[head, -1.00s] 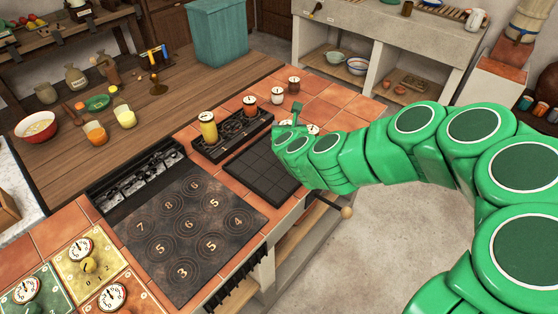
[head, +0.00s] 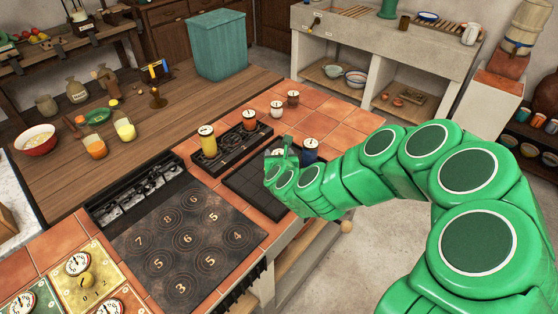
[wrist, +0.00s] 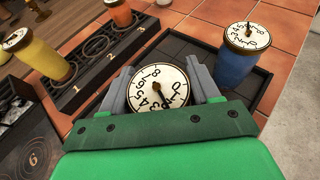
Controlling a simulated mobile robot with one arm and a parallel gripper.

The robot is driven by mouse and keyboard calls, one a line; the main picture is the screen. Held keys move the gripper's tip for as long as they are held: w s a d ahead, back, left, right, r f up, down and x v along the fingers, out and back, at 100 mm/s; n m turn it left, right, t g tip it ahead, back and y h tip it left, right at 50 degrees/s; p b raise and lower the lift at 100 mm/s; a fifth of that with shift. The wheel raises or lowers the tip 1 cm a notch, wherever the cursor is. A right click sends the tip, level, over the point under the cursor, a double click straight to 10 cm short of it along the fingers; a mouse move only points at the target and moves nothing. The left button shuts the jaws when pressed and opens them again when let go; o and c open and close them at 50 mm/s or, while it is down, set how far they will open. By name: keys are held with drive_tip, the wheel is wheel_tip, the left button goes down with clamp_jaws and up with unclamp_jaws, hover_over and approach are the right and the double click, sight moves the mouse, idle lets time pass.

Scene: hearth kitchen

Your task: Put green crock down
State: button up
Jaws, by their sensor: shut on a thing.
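My gripper (wrist: 155,90) is shut on a crock with a white dial lid (wrist: 158,88). Its body is hidden below the lid, so I cannot see its colour. In the head view my gripper (head: 279,158) is over the right part of the dark gridded tray (head: 243,189), close to a blue crock (head: 310,154). The wrist view shows the tray (wrist: 187,48) under and beyond the fingers, and the blue crock (wrist: 238,66) standing upright on it, to the right and apart from the held crock. I cannot tell whether the held crock touches the tray.
A numbered rack (head: 226,153) left of the tray holds a yellow crock (head: 208,144) and an orange crock (head: 249,122). A dark hob (head: 190,240) lies in front.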

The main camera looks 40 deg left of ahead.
drive_tip(key=shift+f, duration=1.15)
drive_tip(key=o, duration=1.5)
drive_tip(key=shift+f, duration=0.1)
drive_tip(key=shift+d, duration=0.1)
drive_tip(key=shift+v, duration=3.75)
